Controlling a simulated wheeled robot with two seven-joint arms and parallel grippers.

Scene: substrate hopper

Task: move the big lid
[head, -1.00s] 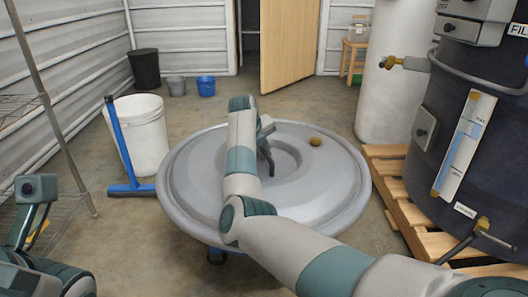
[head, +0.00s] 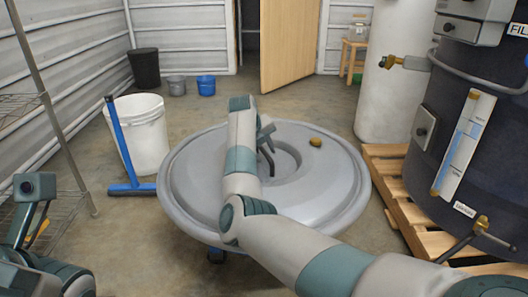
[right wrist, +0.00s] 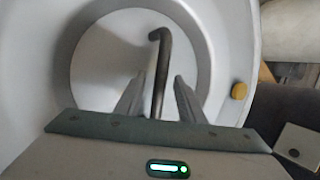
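The big lid (head: 325,192) is a wide grey disc with a raised ring and a sunken centre. It lies flat in the middle of the head view. Its dark bent handle (right wrist: 160,70) rises from the centre and shows well in the right wrist view. My right gripper (head: 266,135) is over the centre of the lid. In the right wrist view its two fingers (right wrist: 158,98) are apart, one on each side of the handle, with gaps visible. My left arm shows at the lower left of the head view, but its fingers do not show.
A small brownish-yellow knob (head: 315,142) sits on the lid. A dark caster (head: 216,255) shows below the rim. A white bucket (head: 140,135) and blue squeegee (head: 120,150) stand left. A wooden pallet (head: 400,195) under a dark tank (head: 465,130) is close on the right.

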